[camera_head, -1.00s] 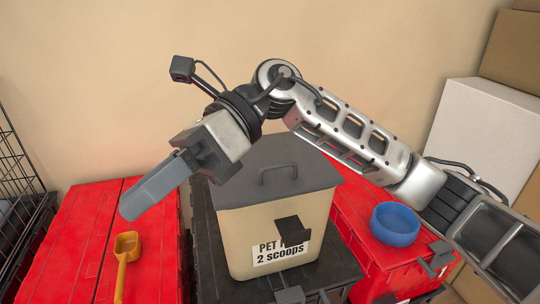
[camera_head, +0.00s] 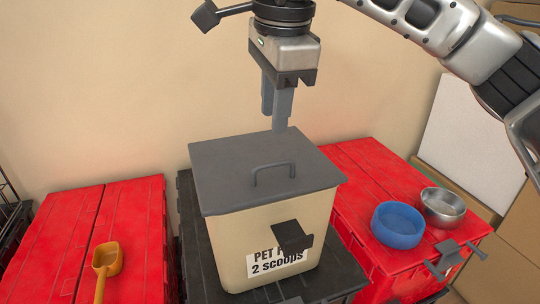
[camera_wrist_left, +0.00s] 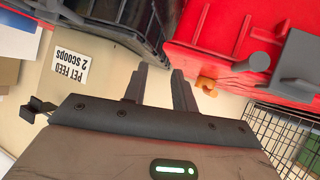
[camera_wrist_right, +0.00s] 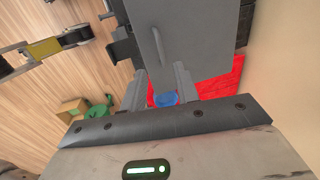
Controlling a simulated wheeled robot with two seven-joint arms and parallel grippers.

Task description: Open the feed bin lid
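The feed bin (camera_head: 235,238) is beige with a "PET FEED 2 SCOOPS" label (camera_wrist_left: 72,68). Its flat grey lid (camera_head: 230,165) is shut and has an arched handle (camera_head: 274,174) near the front. My right gripper (camera_head: 274,120) points down over the back edge of the lid, behind the handle, and touches neither as far as I can tell. Its fingers are apart and empty in the right wrist view, where the handle (camera_wrist_right: 157,45) lies beyond them. My left gripper (camera_wrist_left: 157,78) is open and empty; it is outside the head view.
The bin stands on a black tote (camera_head: 195,275) between red totes. An orange scoop (camera_head: 106,261) lies on the left one. A blue bowl (camera_head: 397,226) and a metal bowl (camera_head: 442,208) sit on the right one. A dark bracket (camera_head: 292,236) juts out at the bin's front.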

